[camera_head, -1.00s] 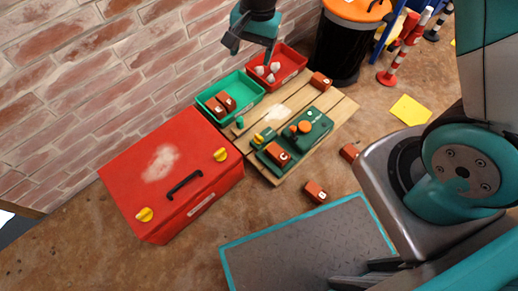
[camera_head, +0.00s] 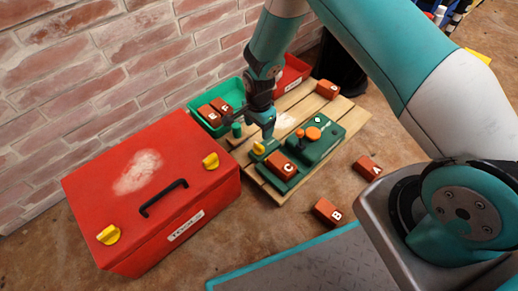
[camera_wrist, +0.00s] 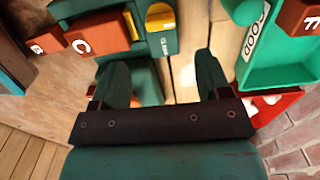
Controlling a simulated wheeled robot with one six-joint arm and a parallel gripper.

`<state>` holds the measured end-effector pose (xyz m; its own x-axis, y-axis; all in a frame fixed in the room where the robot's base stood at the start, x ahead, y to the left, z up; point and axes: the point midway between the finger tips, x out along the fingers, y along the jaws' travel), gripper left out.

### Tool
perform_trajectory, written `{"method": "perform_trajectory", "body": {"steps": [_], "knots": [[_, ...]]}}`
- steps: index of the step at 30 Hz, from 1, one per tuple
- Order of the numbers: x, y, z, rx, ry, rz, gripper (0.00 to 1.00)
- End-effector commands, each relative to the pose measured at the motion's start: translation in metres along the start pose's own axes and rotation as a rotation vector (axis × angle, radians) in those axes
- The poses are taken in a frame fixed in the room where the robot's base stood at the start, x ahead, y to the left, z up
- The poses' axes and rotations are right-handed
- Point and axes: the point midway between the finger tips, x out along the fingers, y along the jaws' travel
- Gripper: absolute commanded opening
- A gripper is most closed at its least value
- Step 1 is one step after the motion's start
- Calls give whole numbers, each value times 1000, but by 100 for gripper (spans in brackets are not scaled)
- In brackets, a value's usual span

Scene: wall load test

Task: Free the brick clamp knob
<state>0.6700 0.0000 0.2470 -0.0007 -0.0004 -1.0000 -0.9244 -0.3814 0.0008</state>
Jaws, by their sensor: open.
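The green clamp fixture (camera_head: 318,150) lies on the wooden pallet. A yellow knob (camera_head: 258,148) sits at its left end and also shows near the top of the wrist view (camera_wrist: 160,15). The brick marked C (camera_head: 284,166) lies on the fixture beside this knob. A round orange knob (camera_head: 313,133) is farther right on it. My gripper (camera_head: 266,132) is over the fixture's left end, close to the yellow knob. In the wrist view my gripper (camera_wrist: 163,75) has its two fingers apart with nothing between them. The yellow knob lies beyond the fingertips.
A green bin (camera_wrist: 275,75) marked GOOD holds bricks. The red bin (camera_head: 292,72) is partly hidden by my arm. A red toolbox (camera_head: 155,195) stands at left. Loose bricks B (camera_head: 328,211) and A (camera_head: 367,167) lie on the floor. A small green post (camera_head: 236,130) stands nearby.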

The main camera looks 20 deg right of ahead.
Motion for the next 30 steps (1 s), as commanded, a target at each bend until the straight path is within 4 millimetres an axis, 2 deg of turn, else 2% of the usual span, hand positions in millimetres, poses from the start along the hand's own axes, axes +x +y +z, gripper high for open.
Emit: {"method": "perform_trajectory", "body": {"steps": [1,3,9,12,18,26,30], "knots": [[19,0,0,0,0,1,70],[35,0,0,-1,0,0,70],[73,0,0,-1,0,0,70],[85,0,0,-1,0,-1,70],[95,-1,0,-1,0,-1,70],[95,0,0,-1,0,-1,70],[94,0,0,-1,0,-1,40]]}}
